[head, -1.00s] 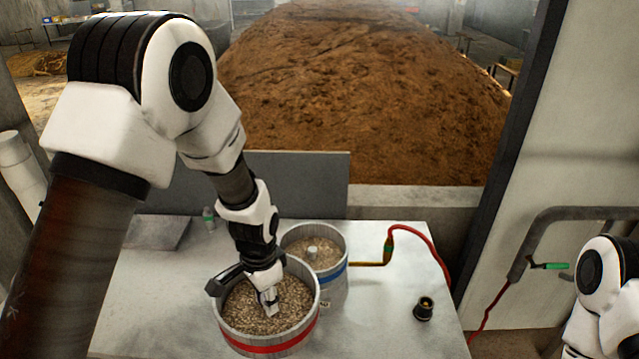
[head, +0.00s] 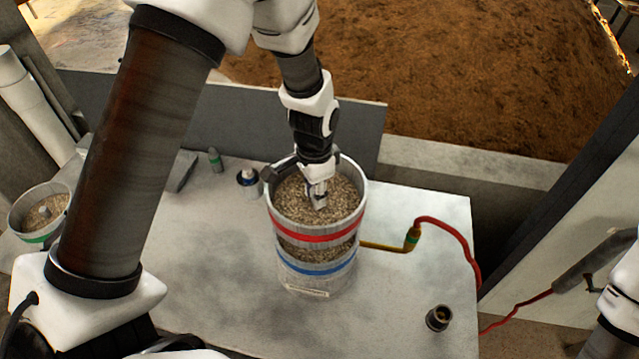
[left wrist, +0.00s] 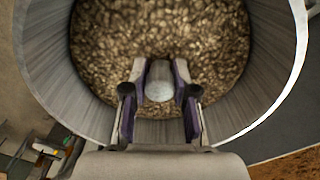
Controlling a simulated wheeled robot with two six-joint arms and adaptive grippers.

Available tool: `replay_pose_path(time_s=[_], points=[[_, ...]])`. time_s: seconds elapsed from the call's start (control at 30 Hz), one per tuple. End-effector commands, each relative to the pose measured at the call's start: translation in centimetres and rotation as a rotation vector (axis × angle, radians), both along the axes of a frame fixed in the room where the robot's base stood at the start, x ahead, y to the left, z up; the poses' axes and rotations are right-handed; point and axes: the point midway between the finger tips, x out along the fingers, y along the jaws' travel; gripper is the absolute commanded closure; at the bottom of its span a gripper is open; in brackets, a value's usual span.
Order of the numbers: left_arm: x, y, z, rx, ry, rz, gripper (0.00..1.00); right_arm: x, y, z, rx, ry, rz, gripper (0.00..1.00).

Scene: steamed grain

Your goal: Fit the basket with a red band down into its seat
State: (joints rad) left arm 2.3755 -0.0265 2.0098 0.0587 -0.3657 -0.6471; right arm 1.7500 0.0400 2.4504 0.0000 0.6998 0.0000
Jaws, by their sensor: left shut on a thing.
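The basket with a red band (head: 318,235) is a grey metal cylinder full of grain. It is held above the blue-banded basket (head: 318,268), roughly lined up over it. A strip of the lower basket's grain shows between them. My left gripper (head: 318,200) reaches down into the red-banded basket. In the left wrist view, the left gripper's fingers (left wrist: 159,95) are shut on a round grey post (left wrist: 159,82) in the middle of the grain (left wrist: 160,40). The red band is out of the wrist view. The seat's contact edge is partly hidden. My right gripper is outside the frames.
A black cup-like part (head: 438,318) stands front right. A green-banded basket (head: 42,212) is at far left. Small bottles (head: 215,160) stand behind.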

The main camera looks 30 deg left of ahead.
Motion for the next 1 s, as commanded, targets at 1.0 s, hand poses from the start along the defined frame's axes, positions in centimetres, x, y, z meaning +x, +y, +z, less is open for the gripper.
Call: replay_pose_path(time_s=[1.0], points=[[0.0, 0.0, -5.1, 0.0, -0.002, 0.0, 1.0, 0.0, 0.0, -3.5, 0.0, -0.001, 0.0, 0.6]])
